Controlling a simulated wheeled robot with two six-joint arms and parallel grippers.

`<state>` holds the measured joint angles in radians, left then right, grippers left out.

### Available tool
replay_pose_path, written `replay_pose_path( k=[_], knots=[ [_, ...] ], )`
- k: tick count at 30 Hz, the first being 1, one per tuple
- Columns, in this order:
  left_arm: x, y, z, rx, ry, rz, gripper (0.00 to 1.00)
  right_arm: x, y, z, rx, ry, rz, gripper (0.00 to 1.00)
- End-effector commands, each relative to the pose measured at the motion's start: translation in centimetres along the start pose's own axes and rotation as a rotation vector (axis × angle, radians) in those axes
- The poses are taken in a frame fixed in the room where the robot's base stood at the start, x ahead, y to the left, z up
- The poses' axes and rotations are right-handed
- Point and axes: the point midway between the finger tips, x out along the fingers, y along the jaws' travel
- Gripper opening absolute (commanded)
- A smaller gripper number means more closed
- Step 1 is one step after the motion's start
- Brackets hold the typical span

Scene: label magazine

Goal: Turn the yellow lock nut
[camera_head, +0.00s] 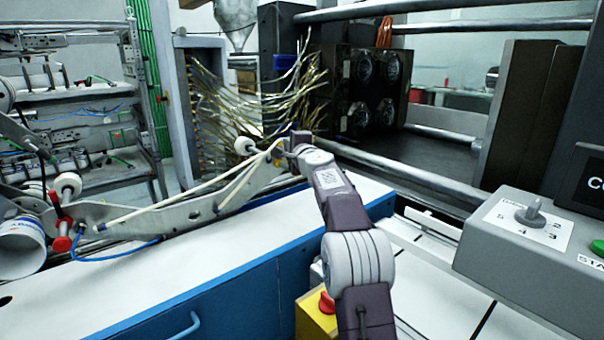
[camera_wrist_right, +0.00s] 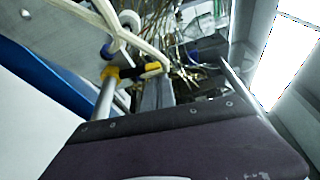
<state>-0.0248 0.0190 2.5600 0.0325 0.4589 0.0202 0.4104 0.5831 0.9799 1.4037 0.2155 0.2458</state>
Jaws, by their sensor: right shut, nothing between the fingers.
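The yellow lock nut (camera_head: 277,160) is a small yellow spot in the head view, at the right end of a grey metal bracket (camera_head: 180,214). In the right wrist view a yellow part with black (camera_wrist_right: 113,76) sits beyond the gripper, near a white roller. My right gripper (camera_head: 284,144) reaches forward to the bracket's end, close beside the yellow part. It is shut with nothing held. In the wrist view its grey fingers (camera_wrist_right: 156,93) show just below the yellow. I cannot tell whether they touch it. My left gripper is not in view.
White rollers (camera_head: 246,145) stand on the bracket, with pale strips running along it. A blue-and-white cabinet (camera_head: 225,300) lies below. A grey control box with a knob (camera_head: 530,217) is at right. Loose wires (camera_head: 240,95) hang behind the gripper.

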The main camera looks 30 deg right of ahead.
Motion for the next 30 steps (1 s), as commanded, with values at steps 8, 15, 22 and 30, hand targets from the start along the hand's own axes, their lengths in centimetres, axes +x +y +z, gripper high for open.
replay_pose_path(
  k=[8,15,22,30],
  knots=[
    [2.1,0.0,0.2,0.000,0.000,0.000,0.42,-0.2,0.1,0.7,-0.087,-0.003,-0.031,0.00],
    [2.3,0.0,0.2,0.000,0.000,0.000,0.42,-0.2,-0.1,0.9,-0.109,-0.003,-0.038,0.00],
    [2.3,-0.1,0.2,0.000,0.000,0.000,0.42,-0.2,-0.1,0.9,-0.110,-0.003,-0.038,0.00],
    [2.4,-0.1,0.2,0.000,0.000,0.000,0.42,-0.3,-0.1,1.0,-0.109,-0.003,-0.038,0.00]
  ],
)
